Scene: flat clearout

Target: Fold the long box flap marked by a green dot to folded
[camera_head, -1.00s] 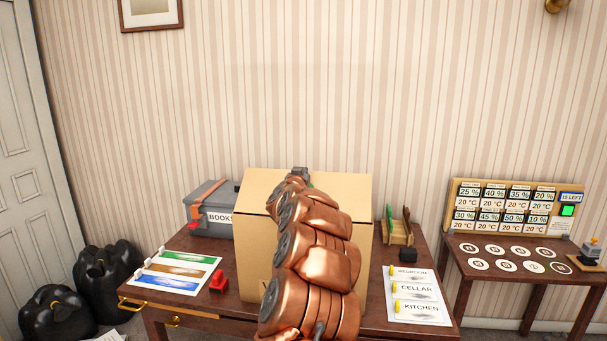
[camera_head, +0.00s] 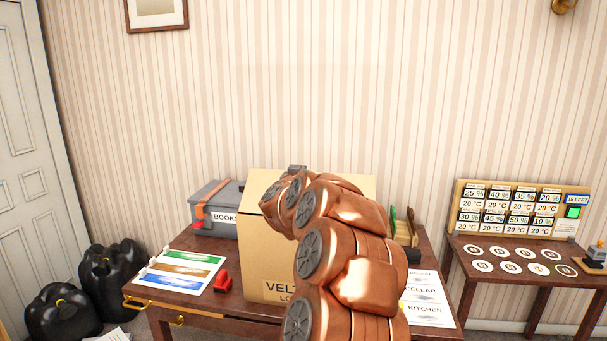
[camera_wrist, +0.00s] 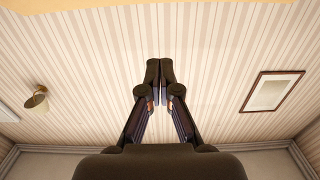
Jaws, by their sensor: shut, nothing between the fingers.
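The cardboard box (camera_head: 262,255) stands on the table, with dark lettering partly showing on its front. A tan flap (camera_head: 258,187) slopes at its top, and my copper arm crosses in front of it. The green dot is not visible now, so I cannot tell how far the marked flap is folded. My gripper (camera_head: 297,168) is at the far top edge of the box, mostly behind my arm. In the wrist view my gripper (camera_wrist: 160,75) has its fingertips together, with nothing between them. A tan cardboard strip (camera_wrist: 150,6) crosses the top of that view.
A grey box labelled BOOKS (camera_head: 215,205) stands left of the cardboard box. A coloured sheet (camera_head: 180,270) and red object (camera_head: 222,281) lie at the table's front left. A label sheet (camera_head: 428,302) and wooden rack (camera_head: 405,233) are at the right. The wall is behind.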

